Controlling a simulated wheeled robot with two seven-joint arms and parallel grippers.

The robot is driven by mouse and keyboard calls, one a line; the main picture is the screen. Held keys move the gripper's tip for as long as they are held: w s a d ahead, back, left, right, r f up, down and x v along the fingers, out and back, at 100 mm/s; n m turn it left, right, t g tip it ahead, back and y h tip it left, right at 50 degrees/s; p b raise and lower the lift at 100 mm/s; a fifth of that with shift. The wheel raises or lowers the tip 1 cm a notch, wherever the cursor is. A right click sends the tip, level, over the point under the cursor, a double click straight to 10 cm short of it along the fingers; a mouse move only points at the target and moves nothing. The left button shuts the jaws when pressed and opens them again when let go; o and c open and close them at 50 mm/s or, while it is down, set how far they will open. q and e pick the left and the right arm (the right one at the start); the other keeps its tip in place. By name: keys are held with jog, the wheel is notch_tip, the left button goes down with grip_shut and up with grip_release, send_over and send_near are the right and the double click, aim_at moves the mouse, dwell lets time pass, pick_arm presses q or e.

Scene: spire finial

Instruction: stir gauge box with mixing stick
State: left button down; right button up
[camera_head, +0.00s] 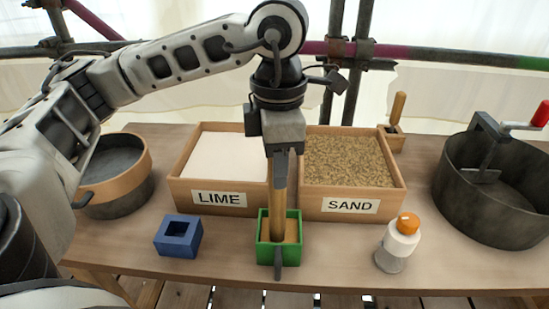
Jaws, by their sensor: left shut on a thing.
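The gauge box appears to be the small green open box (265,252) at the front middle of the table, with tan material inside. My left gripper (281,150) points down above it and is shut on a wooden mixing stick (278,195). The stick is roughly upright and its lower end is inside the green box, where its tip is hidden. A dark narrow piece shows at the front wall of the box; I cannot tell whether it is part of the box. My right gripper is not in view.
Behind stand the LIME box (207,204) and the SAND box (349,206). A blue block (178,236) is left, a bottle with orange cap (398,243) right. A round sieve (119,175) and a cranked drum (492,190) flank them. The table's front edge is close.

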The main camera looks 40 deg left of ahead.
pick_arm(q)
jog(key=shift+w+a+b, duration=0.25)
jog(key=shift+a+b, duration=0.45)
jog(key=shift+b, duration=0.15)
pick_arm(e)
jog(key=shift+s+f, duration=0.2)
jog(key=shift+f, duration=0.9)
